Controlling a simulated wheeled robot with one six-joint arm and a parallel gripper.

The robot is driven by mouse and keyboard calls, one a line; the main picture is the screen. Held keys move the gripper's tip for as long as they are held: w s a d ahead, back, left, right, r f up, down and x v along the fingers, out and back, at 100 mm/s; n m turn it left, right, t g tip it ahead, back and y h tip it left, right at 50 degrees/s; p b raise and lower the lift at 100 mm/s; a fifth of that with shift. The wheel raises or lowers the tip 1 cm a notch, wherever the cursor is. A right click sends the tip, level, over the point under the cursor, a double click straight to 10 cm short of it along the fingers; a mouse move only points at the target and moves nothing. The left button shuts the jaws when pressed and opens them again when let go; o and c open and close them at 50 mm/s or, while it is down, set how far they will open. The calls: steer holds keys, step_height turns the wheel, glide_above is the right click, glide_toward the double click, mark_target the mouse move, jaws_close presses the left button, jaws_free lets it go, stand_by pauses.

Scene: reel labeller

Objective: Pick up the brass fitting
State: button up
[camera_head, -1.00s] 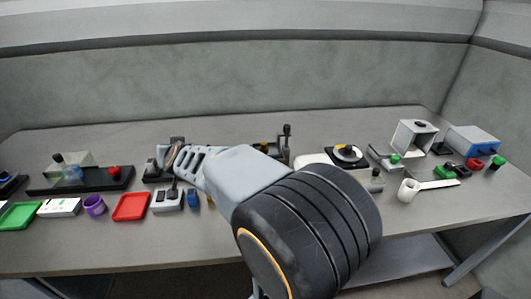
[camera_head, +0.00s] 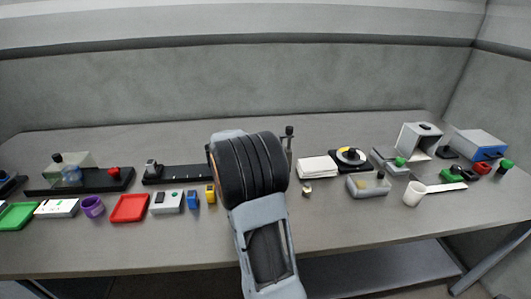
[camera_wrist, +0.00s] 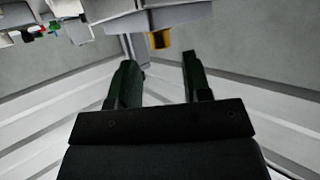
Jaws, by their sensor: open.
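A small brass-coloured piece (camera_head: 307,189), which looks like the brass fitting, stands on the table just in front of the white stack, right of my arm. It is too small to make out its shape. My gripper (camera_wrist: 161,68) shows in the wrist view with its two dark fingers apart and nothing between them. In the head view my arm's dark wrist section hides the gripper. I cannot identify the fitting in the wrist view.
A white stack (camera_head: 317,167) lies behind the small piece. A yellow block (camera_head: 210,194), a blue block (camera_head: 193,199) and a red tray (camera_head: 129,208) lie left. The table front around the small piece is clear.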

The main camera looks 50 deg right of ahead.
steer(key=shift+b+x, duration=0.35)
steer(key=shift+x, duration=3.05)
steer(key=shift+c, duration=0.3)
steer(key=c, duration=0.5)
steer(key=shift+r, duration=0.1)
steer(key=shift+c, duration=0.2)
